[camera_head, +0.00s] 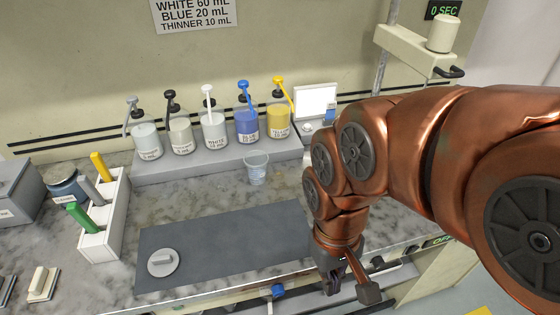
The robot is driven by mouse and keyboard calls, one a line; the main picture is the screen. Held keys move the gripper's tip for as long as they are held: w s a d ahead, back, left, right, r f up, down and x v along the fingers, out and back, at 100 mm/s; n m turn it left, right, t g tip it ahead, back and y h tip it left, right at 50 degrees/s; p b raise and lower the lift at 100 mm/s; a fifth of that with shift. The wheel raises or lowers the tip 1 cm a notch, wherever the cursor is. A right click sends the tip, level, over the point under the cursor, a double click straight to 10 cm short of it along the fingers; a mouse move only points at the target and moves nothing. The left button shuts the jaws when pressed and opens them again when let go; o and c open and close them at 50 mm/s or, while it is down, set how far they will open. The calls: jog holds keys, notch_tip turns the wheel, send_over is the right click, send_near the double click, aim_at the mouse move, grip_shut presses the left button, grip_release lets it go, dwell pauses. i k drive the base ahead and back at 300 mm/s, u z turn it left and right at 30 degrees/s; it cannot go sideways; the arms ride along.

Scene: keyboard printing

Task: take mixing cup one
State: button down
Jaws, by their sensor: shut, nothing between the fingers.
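A small clear cup (256,170) stands upright on the counter, in front of the pump-bottle riser. It is the only cup of this kind I can make out, and I cannot read a number on it. My gripper (348,287) is at the counter's front edge, to the right of and nearer than the cup, well apart from it. It points down and is shut with nothing held. My copper arm covers the right part of the counter.
Several pump bottles stand on a grey riser (165,172). A dark mat (220,245) with a round lid-like piece (163,262) lies in front. A white rack (103,235) with coloured handles stands left. A stirrer-like stand (405,48) is at back right.

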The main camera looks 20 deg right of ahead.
aim_at(257, 162)
jog(key=z, duration=0.05)
jog(key=k, duration=1.05)
jog(key=u, duration=1.1)
jog(key=i, duration=1.4)
jog(key=z, duration=0.7)
jog(key=i, duration=0.25)
jog(key=z, duration=0.35)
